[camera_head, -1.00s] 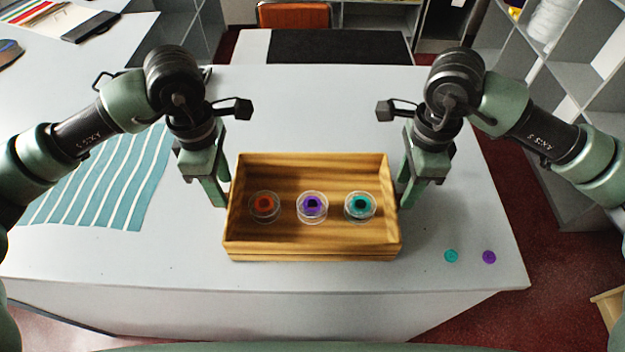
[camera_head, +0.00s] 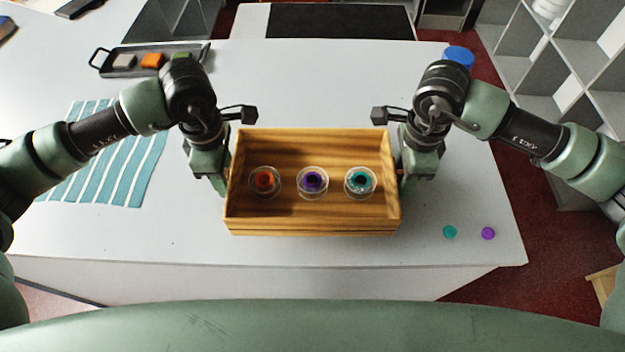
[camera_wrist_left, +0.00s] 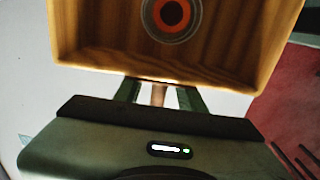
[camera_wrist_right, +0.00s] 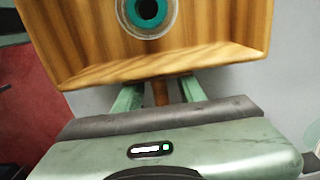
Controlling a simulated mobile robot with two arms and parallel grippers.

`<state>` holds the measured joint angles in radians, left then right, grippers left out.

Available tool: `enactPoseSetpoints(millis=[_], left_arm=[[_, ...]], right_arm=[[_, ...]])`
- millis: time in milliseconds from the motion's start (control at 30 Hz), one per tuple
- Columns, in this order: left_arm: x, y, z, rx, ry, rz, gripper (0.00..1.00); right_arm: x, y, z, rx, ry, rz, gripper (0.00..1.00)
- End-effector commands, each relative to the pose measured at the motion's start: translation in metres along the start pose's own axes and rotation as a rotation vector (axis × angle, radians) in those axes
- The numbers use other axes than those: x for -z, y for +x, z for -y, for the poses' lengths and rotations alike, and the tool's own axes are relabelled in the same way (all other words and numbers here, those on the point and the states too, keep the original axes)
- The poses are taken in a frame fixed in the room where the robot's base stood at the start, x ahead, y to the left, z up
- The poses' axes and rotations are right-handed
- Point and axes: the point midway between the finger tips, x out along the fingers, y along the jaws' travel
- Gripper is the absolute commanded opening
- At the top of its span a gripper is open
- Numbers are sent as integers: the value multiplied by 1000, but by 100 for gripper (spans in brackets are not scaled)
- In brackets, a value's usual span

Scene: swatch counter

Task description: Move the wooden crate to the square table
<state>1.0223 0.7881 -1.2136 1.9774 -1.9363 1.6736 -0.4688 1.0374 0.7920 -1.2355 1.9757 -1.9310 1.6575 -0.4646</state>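The wooden crate (camera_head: 313,226) sits on the white counter, with three clear round dishes inside holding orange, purple and teal pieces. My left gripper (camera_head: 222,186) is at the crate's left end and my right gripper (camera_head: 403,185) at its right end. In the left wrist view, the fingers (camera_wrist_left: 158,95) stand on both sides of a short wooden handle, with gaps showing. In the right wrist view, the fingers (camera_wrist_right: 160,92) likewise straddle a handle with gaps. Both look open around the handles. I cannot tell which surface is the square table.
The white counter (camera_head: 300,85) also carries a teal striped cloth (camera_head: 110,165), a dark tray (camera_head: 130,62) with small blocks, a blue round thing (camera_head: 459,56), and teal (camera_head: 449,232) and purple (camera_head: 488,233) discs. Grey shelving (camera_head: 570,80) stands at the right. A wooden corner (camera_head: 603,283) shows at lower right.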

Motion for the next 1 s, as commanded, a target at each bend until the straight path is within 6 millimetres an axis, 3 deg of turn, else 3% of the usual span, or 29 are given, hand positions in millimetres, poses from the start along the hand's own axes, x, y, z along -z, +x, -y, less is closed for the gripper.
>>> enactPoseSetpoints(millis=[167, 467, 600, 1000], left_arm=[[0, 12, 0, 0, 1, 1, 40], [0, 14, 0, -1, 1, 1, 40], [0, 13, 0, -1, 1, 1, 1], [0, 13, 0, -2, 0, 1, 0]], right_arm=[[0, 13, 0, -1, -1, -1, 40], [0, 14, 0, 0, -1, 0, 40], [0, 14, 0, 0, -1, 0, 1], [0, 14, 0, 0, -1, 0, 0]])
